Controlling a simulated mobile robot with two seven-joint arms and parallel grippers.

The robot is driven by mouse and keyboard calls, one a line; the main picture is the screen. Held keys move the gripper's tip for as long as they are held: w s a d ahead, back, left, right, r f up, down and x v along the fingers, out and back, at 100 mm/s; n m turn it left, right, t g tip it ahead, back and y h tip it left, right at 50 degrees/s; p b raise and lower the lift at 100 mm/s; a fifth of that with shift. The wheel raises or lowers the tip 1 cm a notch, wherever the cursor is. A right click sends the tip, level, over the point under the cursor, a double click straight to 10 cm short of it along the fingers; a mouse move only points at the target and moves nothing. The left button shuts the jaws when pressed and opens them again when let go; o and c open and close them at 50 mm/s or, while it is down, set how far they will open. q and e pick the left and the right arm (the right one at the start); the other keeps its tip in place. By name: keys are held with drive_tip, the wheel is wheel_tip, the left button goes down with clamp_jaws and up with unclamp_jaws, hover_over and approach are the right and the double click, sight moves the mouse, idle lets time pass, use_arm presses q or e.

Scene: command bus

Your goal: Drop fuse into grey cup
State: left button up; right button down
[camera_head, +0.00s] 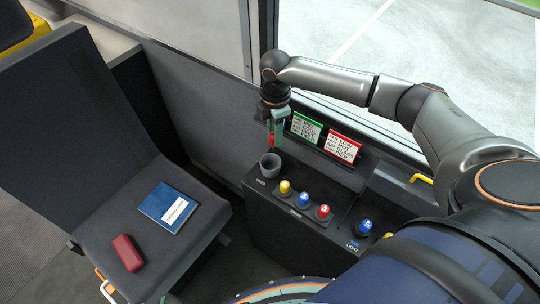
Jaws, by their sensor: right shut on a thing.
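The grey cup (270,166) stands upright on the left end of the dark console top. My right gripper (276,125) points down just above and behind the cup in the picture. It is shut on the fuse (271,141), a small, thin red piece that hangs below the fingers. The fuse's lower end shows close above the cup's rim. I cannot tell from this single view whether it is directly over the opening. My left gripper is not in view.
The console (262,215) carries yellow, blue and red knobs right of the cup. A green sign (306,128) and a red sign (342,147) stand behind. A seat (95,235) at left holds a blue book (163,211) and a red case (127,253).

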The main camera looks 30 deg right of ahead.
drive_tip(key=shift+d+f+n, duration=0.25)
drive_tip(key=shift+d+n, duration=0.2)
drive_tip(key=shift+n, duration=0.15)
wheel_tip(320, 180, down, 6)
drive_tip(key=b, duration=0.8)
drive_tip(key=shift+r, duration=0.1)
drive_tip(key=c, duration=0.5)
unclamp_jaws()
